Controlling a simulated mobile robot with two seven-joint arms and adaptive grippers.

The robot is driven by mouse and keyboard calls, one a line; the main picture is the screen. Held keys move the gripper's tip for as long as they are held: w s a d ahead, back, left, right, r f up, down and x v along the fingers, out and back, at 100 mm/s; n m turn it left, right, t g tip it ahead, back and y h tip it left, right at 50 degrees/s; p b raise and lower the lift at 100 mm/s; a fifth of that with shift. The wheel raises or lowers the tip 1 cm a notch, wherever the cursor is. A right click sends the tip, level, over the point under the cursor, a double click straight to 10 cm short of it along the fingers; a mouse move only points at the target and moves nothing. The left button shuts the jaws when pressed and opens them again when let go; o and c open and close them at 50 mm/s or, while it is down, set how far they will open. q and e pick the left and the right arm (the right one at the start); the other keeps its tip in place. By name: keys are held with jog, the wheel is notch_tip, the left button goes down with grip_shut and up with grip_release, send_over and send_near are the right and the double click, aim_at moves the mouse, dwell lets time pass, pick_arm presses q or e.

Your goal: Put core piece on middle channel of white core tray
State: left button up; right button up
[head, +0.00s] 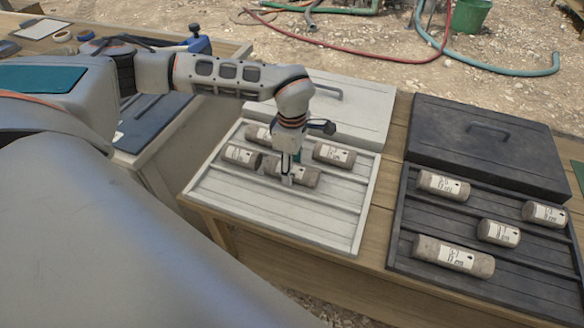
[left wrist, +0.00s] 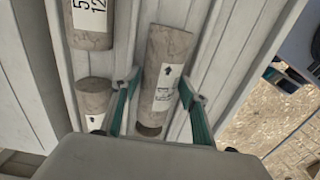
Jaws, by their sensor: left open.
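The white core tray (head: 300,222) lies on the wooden bench with its ridges running left to right. A grey core piece with a white label (head: 305,177) lies along its middle channel. My left gripper (head: 287,178) points down at this piece. In the left wrist view the same core piece (left wrist: 170,50) lies between the two spread fingers (left wrist: 160,107), one finger on each side. Another core piece (head: 242,156) is in line to its left, close to its end. Two core pieces (head: 334,154) (head: 258,133) lie in the back channel. My right gripper is out of view.
The front channel of the white tray is bare. A white lid (head: 350,105) lies behind the tray. A black tray (head: 410,245) with several core pieces stands to the right, with a black lid (head: 485,145) behind it. Hoses (head: 480,67) lie on the ground beyond.

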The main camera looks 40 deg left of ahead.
pick_arm(q)
notch_tip(320, 180, up, 11)
jog(key=shift+f+p, duration=0.2)
jog(key=shift+p, duration=0.45)
jog(key=shift+r, duration=0.7)
